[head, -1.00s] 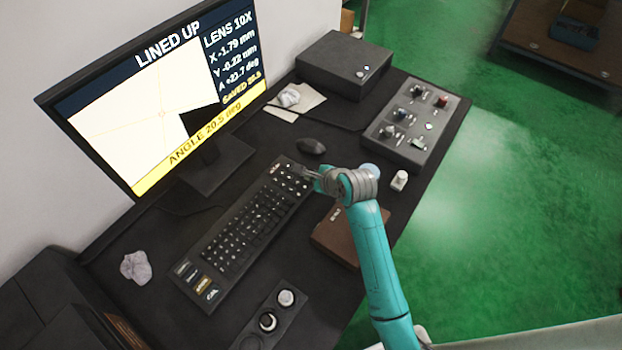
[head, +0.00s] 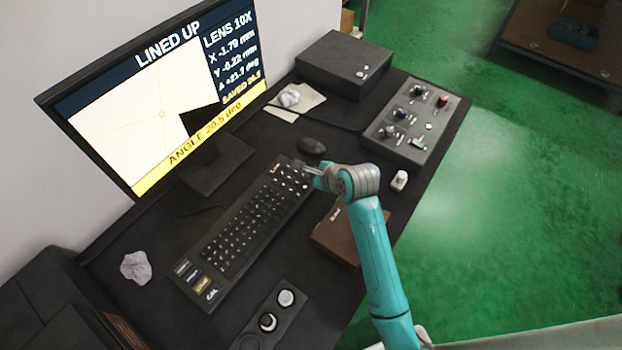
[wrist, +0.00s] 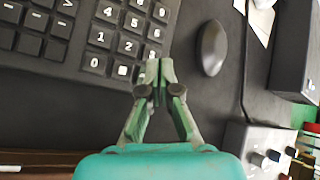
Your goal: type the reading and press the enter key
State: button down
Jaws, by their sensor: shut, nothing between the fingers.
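The black keyboard (head: 240,237) lies on the dark desk in front of the monitor. Its number keys show in the wrist view (wrist: 108,36) with white digits. My gripper (head: 306,171) is shut and empty at the keyboard's far right end; in the wrist view its fingertips (wrist: 153,66) are together by the right edge of the number keys. I cannot tell whether they touch a key. The monitor (head: 150,105) reads "LINED UP", "ANGLE 20.5 deg" and "SAVED 20.5". The enter key is not clearly identifiable.
A black mouse (head: 312,145) lies just beyond the gripper. A control box (head: 415,125) with knobs and a dark box (head: 345,62) stand to the right and back. A brown box or book (head: 338,236) lies under my arm. Crumpled paper (head: 136,267) lies at left.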

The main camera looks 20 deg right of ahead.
aim_at(312, 182)
jog(key=shift+r, duration=2.45)
